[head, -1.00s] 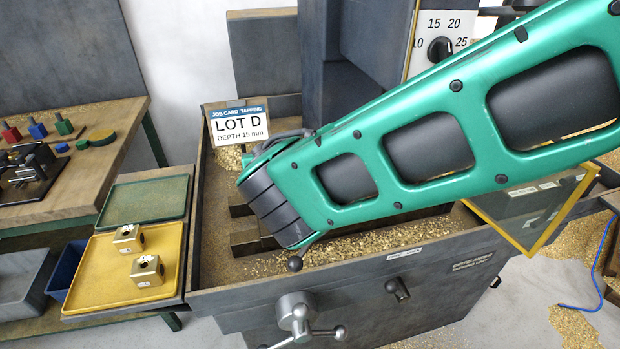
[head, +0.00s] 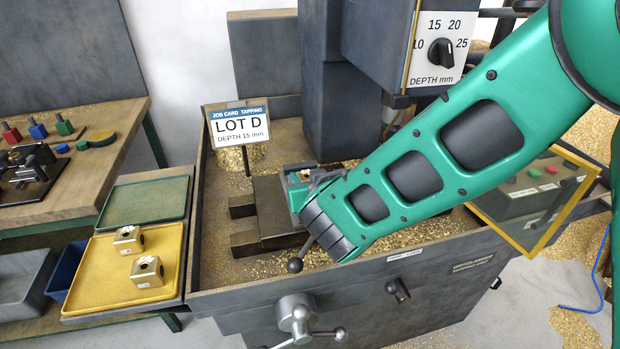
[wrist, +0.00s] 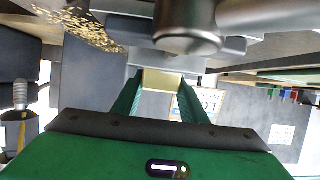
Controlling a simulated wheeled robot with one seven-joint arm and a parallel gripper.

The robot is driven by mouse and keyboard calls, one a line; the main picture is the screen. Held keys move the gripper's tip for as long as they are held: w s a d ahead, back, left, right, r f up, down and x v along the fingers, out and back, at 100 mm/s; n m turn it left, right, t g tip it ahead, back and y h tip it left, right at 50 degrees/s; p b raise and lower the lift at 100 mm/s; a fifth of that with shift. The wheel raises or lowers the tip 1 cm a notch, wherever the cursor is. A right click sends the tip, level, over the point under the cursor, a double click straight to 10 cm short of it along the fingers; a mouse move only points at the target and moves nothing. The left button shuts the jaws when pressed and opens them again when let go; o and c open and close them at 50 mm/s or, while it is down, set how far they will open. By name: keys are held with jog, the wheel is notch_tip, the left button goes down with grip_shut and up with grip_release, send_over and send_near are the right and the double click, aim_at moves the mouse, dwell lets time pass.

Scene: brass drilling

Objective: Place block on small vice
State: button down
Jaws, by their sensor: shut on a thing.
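In the wrist view my gripper (wrist: 161,80) is shut on a brass block (wrist: 160,86), which shows between the tips of its two green fingers. In the head view my wrist hangs over the machine's tray, and the fingers and held block cannot be made out behind it. The small vice is mostly hidden by my arm; a handle with a dark ball knob (head: 295,265) shows just below my wrist and may belong to it. Whether the block touches anything cannot be told. Two more brass blocks (head: 128,239) (head: 148,271) stand on the yellow tray (head: 96,287) at left.
The drill's column and head (head: 392,45) rise behind my arm. A dark slotted table (head: 268,205) lies left of my wrist. A job card (head: 239,128) reads LOT D, depth 15 mm. The green tray (head: 145,200) is empty. A yellow-framed guard (head: 535,205) stands at right.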

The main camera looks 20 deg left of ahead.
dwell(0.3)
jog(key=c, duration=1.1)
grip_release()
jog(key=shift+f, duration=0.15)
jog(key=v, duration=1.2)
